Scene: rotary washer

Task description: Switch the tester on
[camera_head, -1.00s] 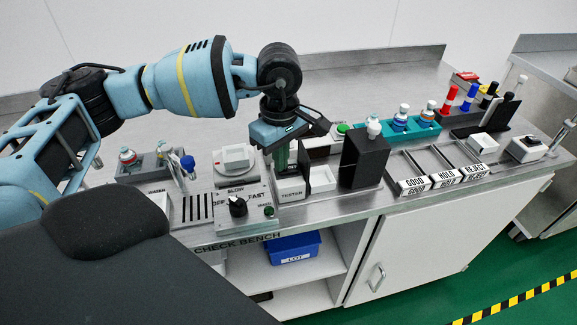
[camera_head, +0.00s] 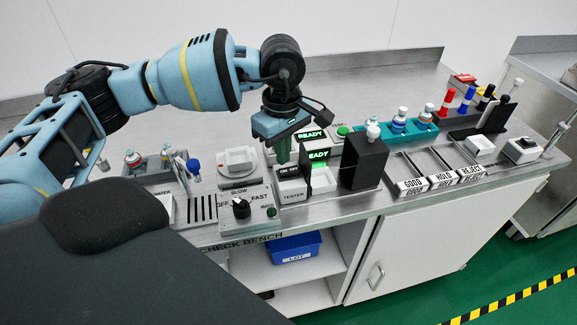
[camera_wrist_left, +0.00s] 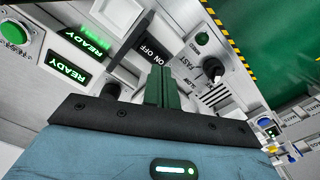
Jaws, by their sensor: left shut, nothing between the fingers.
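The tester (camera_head: 292,196) stands on the bench with a lit green READY display (camera_head: 318,155) and a second READY display (camera_head: 312,134) behind it. Both lit displays show in the left wrist view, the nearer one here (camera_wrist_left: 68,68). The tester's ON/OFF switch (camera_head: 289,171) is a dark rocker, also in the left wrist view (camera_wrist_left: 154,52). My left gripper (camera_head: 283,157) is shut and empty, its green fingers just above and behind the switch. In the left wrist view the fingertips (camera_wrist_left: 166,72) lie beside the switch; contact cannot be told. My right gripper is not in view.
A dark upright block (camera_head: 366,162) stands right of the tester. A rotary knob (camera_head: 241,208) with SLOW and FAST marks is at the front left. GOOD, HOLD and REJECT bins (camera_head: 443,181) lie to the right. A green button (camera_head: 343,130) sits behind.

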